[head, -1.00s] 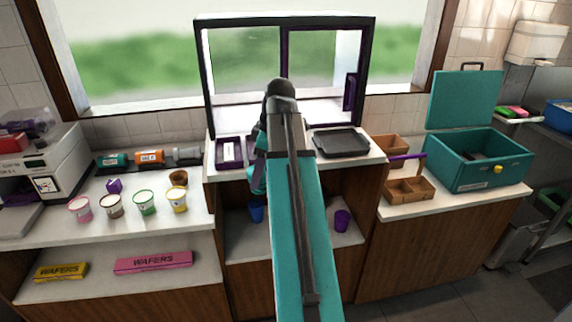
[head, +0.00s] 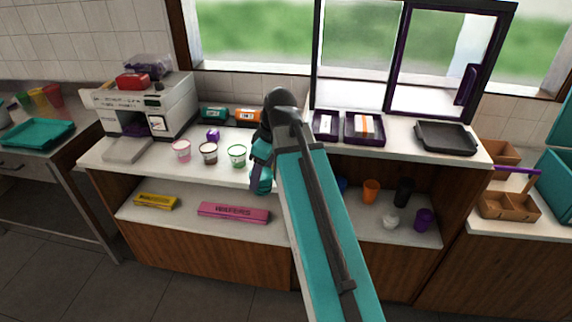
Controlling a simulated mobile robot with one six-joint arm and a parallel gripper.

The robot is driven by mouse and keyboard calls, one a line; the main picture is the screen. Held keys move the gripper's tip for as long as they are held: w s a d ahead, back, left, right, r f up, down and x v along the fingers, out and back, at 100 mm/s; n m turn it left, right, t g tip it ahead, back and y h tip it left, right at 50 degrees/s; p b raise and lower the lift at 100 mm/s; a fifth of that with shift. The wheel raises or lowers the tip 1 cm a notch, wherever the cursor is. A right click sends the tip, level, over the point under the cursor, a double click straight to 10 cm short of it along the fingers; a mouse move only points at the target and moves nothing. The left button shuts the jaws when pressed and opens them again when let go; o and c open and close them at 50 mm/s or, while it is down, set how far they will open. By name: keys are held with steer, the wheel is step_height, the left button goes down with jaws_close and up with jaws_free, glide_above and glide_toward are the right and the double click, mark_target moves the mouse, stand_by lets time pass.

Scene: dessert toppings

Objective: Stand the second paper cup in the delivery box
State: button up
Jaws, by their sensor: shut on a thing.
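Three paper cups stand upright on the left counter: a pink one (head: 181,151), a brown one (head: 208,153) and a green one (head: 237,156). My gripper (head: 260,179) is at the right of the green cup, mostly behind my arm. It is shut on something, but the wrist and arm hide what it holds. The yellow cup from the earlier view is not visible now. The teal box (head: 562,172), which I take as the delivery box, is cut off at the right edge, so its inside is hidden.
A black tray (head: 446,137) and purple trays (head: 364,128) lie under the window. Wafer boxes (head: 233,212) and loose cups (head: 371,191) fill lower shelves. A white machine (head: 148,105) stands left.

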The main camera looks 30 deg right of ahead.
steer(key=w+a+f+m+t+h, duration=0.1)
steer(key=w+a+f+m+h, duration=0.1)
steer(key=a+m, duration=0.6)
steer(key=shift+w+a+f, duration=0.2)
steer(key=shift+w+f, duration=0.35)
steer(key=shift+f, duration=0.05)
steer(key=shift+a, duration=0.15)
